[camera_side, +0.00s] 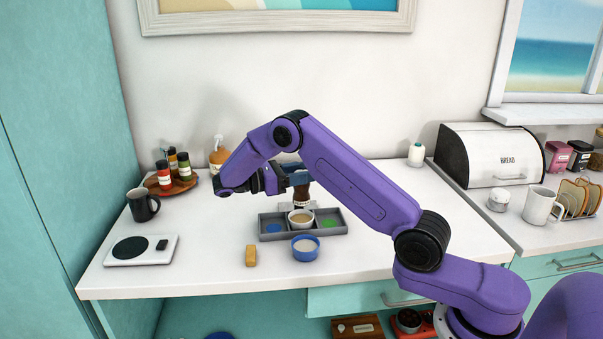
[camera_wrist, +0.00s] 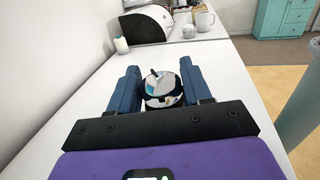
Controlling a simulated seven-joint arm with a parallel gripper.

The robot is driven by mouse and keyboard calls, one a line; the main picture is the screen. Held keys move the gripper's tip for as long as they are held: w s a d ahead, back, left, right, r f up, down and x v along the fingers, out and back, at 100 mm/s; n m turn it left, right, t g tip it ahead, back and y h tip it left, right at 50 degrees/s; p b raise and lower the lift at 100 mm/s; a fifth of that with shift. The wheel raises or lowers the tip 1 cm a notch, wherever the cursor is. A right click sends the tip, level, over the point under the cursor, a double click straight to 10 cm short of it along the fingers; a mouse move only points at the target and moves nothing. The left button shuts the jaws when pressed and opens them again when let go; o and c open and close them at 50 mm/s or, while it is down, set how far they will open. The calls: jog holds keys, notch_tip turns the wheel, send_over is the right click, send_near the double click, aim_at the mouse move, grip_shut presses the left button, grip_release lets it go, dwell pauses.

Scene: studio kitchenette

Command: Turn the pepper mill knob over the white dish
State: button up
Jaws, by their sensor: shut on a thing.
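The dark brown pepper mill (camera_side: 301,194) is upright above the middle of the grey tray, with a pale holder around its lower part. My gripper (camera_side: 290,179) comes in from the left and is shut on the mill's top knob. In the wrist view the shiny round knob (camera_wrist: 162,90) sits between the two blue fingers of my gripper (camera_wrist: 162,84). The white dish (camera_side: 301,216), with tan contents, sits in the tray's middle compartment, below the mill. My fingers hide part of the knob in the side view.
The grey tray (camera_side: 264,237) has a blue patch at left and a green one at right. A scale (camera_side: 142,250), black mug (camera_side: 142,205) and bottles are at left.

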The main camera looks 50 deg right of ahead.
dwell(0.4)
jog(key=o, duration=0.9)
jog(key=shift+r, duration=0.1)
jog(key=shift+r, duration=1.3)
jog(key=s+a+r, duration=0.1)
jog(key=s+r, duration=0.2)
jog(key=s, duration=0.1)
jog(key=s+a+r, duration=0.1)
jog(key=s+r, duration=0.2)
jog(key=s, duration=0.2)
jog(key=s+a+r, duration=0.1)
jog(key=s+r, duration=0.3)
jog(key=shift+s+r, duration=0.1)
jog(key=shift+s, duration=0.3)
